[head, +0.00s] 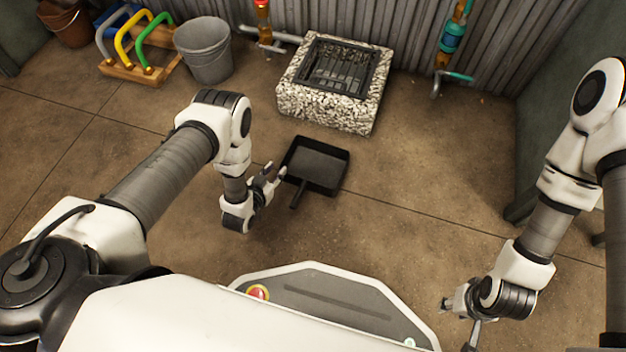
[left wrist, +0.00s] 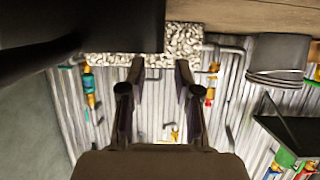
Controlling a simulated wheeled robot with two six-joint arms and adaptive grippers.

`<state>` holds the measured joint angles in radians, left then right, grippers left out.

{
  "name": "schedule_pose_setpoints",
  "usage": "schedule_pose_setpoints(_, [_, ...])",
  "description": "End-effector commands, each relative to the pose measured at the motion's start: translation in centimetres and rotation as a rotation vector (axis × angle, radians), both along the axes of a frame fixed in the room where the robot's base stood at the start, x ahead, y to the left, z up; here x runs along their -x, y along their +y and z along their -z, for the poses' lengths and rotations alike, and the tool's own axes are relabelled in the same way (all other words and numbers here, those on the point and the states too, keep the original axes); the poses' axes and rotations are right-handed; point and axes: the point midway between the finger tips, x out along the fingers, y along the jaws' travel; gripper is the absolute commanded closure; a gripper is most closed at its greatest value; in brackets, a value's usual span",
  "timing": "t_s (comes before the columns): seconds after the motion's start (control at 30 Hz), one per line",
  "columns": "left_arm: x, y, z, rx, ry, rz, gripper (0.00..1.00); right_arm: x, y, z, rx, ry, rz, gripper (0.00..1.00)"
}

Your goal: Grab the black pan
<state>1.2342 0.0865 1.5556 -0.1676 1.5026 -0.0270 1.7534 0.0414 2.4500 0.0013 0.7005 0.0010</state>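The black pan (head: 321,168) lies on the floor in the middle of the head view, a square shallow tray with a short handle toward me. My left gripper (head: 275,172) is just left of the pan, its fingers apart and nothing held. In the left wrist view, my left gripper (left wrist: 156,85) shows two spread fingers with a clear gap. The black pan (left wrist: 110,28) fills the upper left there, close to the fingers; I cannot tell whether they touch. My right gripper (head: 461,318) is at the lower right, away from the pan, with its fingers apart and empty.
A pebbled block with a grated drain (head: 334,82) stands behind the pan. A grey bucket (head: 205,50) and a wooden rack with coloured handles (head: 140,50) are at the back left. Pipes (head: 450,45) run along the corrugated wall. Floor right of the pan is clear.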

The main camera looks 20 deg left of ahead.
Motion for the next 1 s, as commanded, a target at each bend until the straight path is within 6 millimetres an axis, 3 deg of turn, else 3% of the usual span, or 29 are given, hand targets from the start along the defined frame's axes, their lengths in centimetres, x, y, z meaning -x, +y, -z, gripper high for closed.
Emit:
schedule_pose_setpoints(0.3, [-4.7,-0.2,2.4,0.0,-0.001,0.001,0.68,-0.2,-0.1,4.5,0.001,-0.005,0.009,0.6])
schedule_pose_setpoints(0.4, [-5.8,-0.3,2.5,0.0,0.001,0.001,0.68,-0.3,-0.1,4.9,0.001,-0.008,0.01,0.6])
schedule_pose_setpoints(0.6, [-5.9,-0.3,2.2,0.0,0.004,0.001,0.68,-0.3,-0.1,4.6,0.001,-0.009,0.01,0.6])
schedule_pose_setpoints(0.63, [-5.9,-0.3,2.2,0.0,0.004,0.001,0.71,-0.3,-0.1,4.6,0.001,-0.009,0.01,0.6])
schedule_pose_setpoints(0.7, [-5.9,-0.3,2.2,0.0,0.004,0.001,0.96,-0.3,-0.1,4.6,0.001,-0.009,0.01,0.6])
schedule_pose_setpoints(0.73, [-5.9,-0.3,2.3,0.0,0.004,0.001,1.0,-0.3,-0.1,4.6,0.001,-0.009,0.01,0.6])
schedule_pose_setpoints(1.0, [-5.9,-0.3,2.2,0.001,0.004,0.001,1.0,-0.3,-0.1,4.6,0.001,-0.008,0.01,0.6])
